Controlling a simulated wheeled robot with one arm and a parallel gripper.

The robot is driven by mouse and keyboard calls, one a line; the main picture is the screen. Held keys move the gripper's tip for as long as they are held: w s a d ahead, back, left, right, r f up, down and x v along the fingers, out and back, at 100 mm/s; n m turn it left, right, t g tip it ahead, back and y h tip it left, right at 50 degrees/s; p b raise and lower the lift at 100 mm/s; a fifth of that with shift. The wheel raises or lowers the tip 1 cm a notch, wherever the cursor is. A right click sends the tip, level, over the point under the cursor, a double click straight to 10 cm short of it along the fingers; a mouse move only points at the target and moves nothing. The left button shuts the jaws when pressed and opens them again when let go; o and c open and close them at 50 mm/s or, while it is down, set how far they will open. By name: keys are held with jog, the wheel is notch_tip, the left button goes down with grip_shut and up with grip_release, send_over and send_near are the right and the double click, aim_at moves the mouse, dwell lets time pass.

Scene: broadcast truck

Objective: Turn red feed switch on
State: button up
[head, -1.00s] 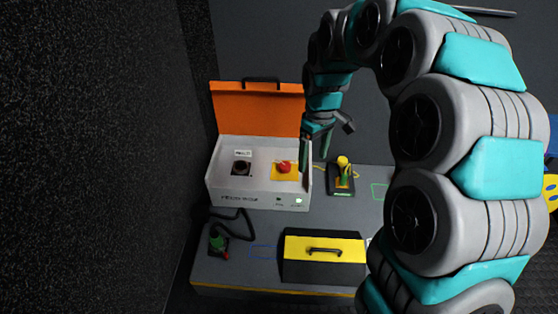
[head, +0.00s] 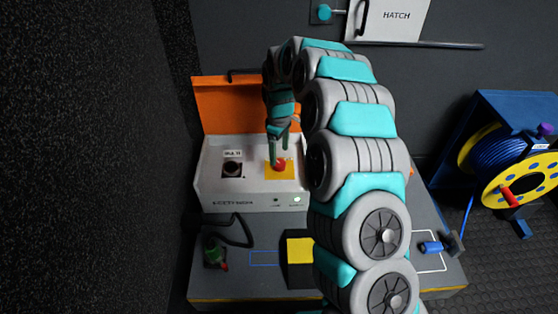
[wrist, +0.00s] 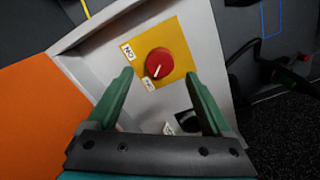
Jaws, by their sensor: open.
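The red feed switch (head: 280,164) is a round red knob on a yellow plate, on the white panel of a box with a raised orange lid (head: 238,105). In the wrist view the red knob (wrist: 159,64) carries a white pointer line, with small white labels (wrist: 128,52) beside it, one seeming to read "ON". The pointer slants toward the lower label. My gripper (head: 278,150) is over the knob in the head view. In the wrist view its green fingers (wrist: 165,92) are open and apart, with the knob beyond and between them, not visibly gripped.
A dark round socket (head: 232,169) sits left on the panel. A green light (head: 297,199) glows on the box front. A black-and-yellow case (head: 299,250) and a connector on a black cable (head: 213,248) are on the bench. A blue cable reel (head: 500,155) stands right.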

aim_at(279, 163)
notch_tip(279, 163, down, 4)
jog(key=shift+f, duration=0.25)
grip_shut()
dwell(0.6)
